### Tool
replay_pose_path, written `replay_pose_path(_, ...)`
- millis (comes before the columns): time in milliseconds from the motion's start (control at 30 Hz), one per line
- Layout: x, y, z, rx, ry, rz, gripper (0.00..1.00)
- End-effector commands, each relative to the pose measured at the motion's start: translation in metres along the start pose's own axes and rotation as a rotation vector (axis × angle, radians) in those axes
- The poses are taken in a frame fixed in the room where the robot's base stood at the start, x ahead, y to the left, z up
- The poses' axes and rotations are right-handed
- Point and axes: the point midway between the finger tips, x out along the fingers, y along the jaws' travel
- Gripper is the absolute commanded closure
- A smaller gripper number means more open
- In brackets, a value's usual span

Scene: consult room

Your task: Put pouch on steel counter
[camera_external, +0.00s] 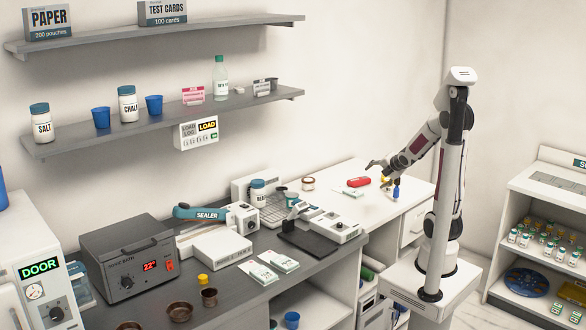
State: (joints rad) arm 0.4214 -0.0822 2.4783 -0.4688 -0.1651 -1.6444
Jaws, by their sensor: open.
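Two flat white packets with green print, which look like pouches (257,274) (280,261), lie side by side on the dark grey counter (262,295), likely the steel counter. A small flat white item (351,192) lies on the white worktop at the back right; I cannot tell whether it is a pouch. My gripper (374,167) is open above that worktop, near a red object (358,182). It appears to hold nothing. Its fingertips are small here, and their exact height is unclear.
A blue upright item (396,190) and a small yellow one stand close below my arm. The sealer (205,215), a grey heater box (128,258), a balance-like device (325,222) and brown bowls (179,311) crowd the grey counter. Shelves hang on the wall behind.

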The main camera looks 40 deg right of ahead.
Motion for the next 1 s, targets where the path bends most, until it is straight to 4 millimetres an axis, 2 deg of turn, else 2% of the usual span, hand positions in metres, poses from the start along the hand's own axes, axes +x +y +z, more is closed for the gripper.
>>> replay_pose_path(433,-0.072,-0.002,-0.034,0.613,-0.005,-0.114,0.37)
replay_pose_path(1000,-0.173,-0.034,-0.102,1.385,-0.001,-0.332,0.37)
